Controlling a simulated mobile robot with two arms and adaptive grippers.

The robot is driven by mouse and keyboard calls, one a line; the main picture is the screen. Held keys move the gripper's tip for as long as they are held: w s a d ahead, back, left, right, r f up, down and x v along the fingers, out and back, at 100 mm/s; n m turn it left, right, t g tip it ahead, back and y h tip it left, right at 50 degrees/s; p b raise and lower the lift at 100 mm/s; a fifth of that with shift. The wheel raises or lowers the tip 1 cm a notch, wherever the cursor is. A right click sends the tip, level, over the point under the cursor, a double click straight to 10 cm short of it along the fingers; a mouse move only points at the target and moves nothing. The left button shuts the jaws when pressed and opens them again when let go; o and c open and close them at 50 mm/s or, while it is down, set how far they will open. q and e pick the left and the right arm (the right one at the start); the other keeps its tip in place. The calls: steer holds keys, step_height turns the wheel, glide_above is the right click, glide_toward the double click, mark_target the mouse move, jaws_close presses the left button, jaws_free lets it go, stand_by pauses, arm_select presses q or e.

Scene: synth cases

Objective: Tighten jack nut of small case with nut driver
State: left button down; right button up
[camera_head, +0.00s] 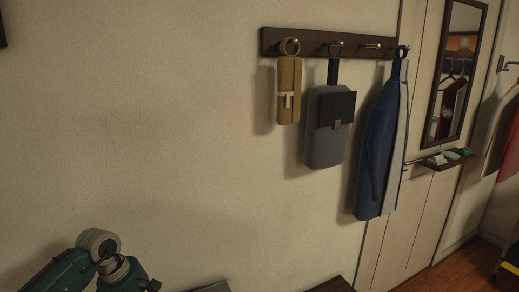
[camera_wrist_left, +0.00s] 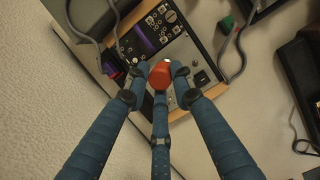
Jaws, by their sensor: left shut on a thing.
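In the left wrist view, my left gripper (camera_wrist_left: 158,84) is shut on a red-orange rounded thing, likely the handle of the nut driver (camera_wrist_left: 160,74). It is seen end-on, and its shaft and tip are hidden. Behind it lies a synth case (camera_wrist_left: 203,80) with wooden edges, a dark panel, jacks, knobs and purple parts. I cannot tell whether this is the small case, or whether the driver touches it. The jack nut cannot be made out. In the head view only part of my left arm shows at the lower left; my right gripper is in neither view.
Grey cables (camera_wrist_left: 238,52) loop beside the case. A green object (camera_wrist_left: 226,25) and a dark case (camera_wrist_left: 303,72) lie to the right.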

arm_select(q)
steer(key=shift+f+m+b, duration=0.1)
steer(key=shift+m+b, duration=0.5)
steer(key=shift+d+g, duration=0.1)
steer(key=shift+g, duration=0.2)
steer(key=shift+m+b, duration=1.05)
steer(key=shift+m, duration=0.35)
steer(key=shift+w+m+g+b, duration=0.1)
steer(key=shift+m+g+b, duration=0.2)
steer(key=shift+b, duration=0.15)
steer(key=shift+m+g+b, duration=0.3)
steer(key=shift+m+b, duration=0.7)
steer(key=shift+m, duration=0.2)
steer(key=shift+r, duration=0.2)
